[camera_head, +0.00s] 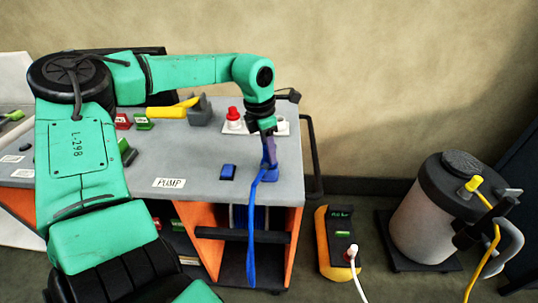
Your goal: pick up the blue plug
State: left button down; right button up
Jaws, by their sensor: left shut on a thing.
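The blue plug (269,157) is at the right part of the grey bench top, with its blue cable (251,225) hanging down over the front edge. My left gripper (269,146) comes down from above and is shut on the plug. A blue block (265,176) is right under the plug; I cannot tell whether the two touch. The fingertips are small and partly merge with the plug. My right gripper is not in view.
The bench (210,155) carries a small blue box (228,172), a PUMP label (169,183), a red knob (233,114) on a white plate and a yellow-handled tool (172,108). An orange-and-black box (338,240) and a grey tank (425,215) stand on the floor at right.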

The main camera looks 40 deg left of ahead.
pick_arm(q)
notch_tip(320, 180, up, 10)
jog(key=shift+f+b, duration=0.2)
jog(key=shift+b, duration=0.4)
notch_tip(320, 180, up, 13)
jog(key=p, duration=0.5)
jog(key=shift+r, duration=0.15)
